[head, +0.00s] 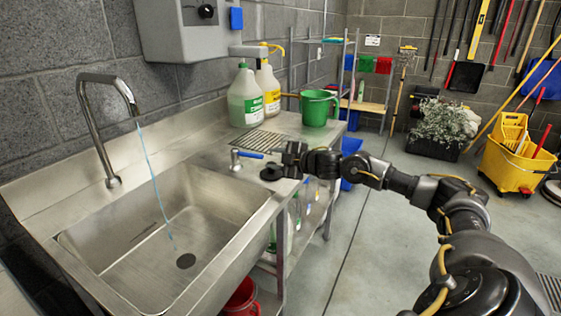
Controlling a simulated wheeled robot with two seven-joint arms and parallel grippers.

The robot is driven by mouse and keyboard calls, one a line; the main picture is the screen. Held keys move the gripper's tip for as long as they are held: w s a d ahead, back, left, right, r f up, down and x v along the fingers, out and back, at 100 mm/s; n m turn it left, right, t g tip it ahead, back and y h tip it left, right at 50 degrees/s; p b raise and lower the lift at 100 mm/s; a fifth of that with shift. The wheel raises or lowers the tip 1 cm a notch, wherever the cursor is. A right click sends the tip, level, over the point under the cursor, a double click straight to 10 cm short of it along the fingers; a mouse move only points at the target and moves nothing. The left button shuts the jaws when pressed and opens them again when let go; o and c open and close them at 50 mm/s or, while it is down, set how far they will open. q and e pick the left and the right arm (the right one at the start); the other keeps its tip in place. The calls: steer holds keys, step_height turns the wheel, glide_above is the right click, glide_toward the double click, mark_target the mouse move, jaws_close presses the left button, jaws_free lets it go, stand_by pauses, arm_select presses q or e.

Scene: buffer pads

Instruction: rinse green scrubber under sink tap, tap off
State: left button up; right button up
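The sink (78,240) is a steel basin at the left, with a dark round drain in its floor. The curved tap (92,125) rises from the back left, and a thin stream of water (152,180) runs from its spout into the basin. A tap handle with a blue lever (250,155) stands on the counter right of the basin. My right gripper (283,160) is beside the lever's right end; whether it touches the lever or how far its fingers are apart is unclear. I cannot make out the green scrubber. My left gripper is out of view.
Two jugs, one with green liquid (243,98) and one yellowish (268,88), and a green bucket (317,107) stand at the counter's back. A red bucket (241,298) is under the sink. A yellow mop bucket (510,165) stands at the right. The floor between is clear.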

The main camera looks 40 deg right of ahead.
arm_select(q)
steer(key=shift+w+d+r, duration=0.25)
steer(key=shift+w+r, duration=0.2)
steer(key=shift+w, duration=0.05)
arm_select(e)
steer(key=shift+v, duration=1.45)
steer(key=shift+c, duration=0.5)
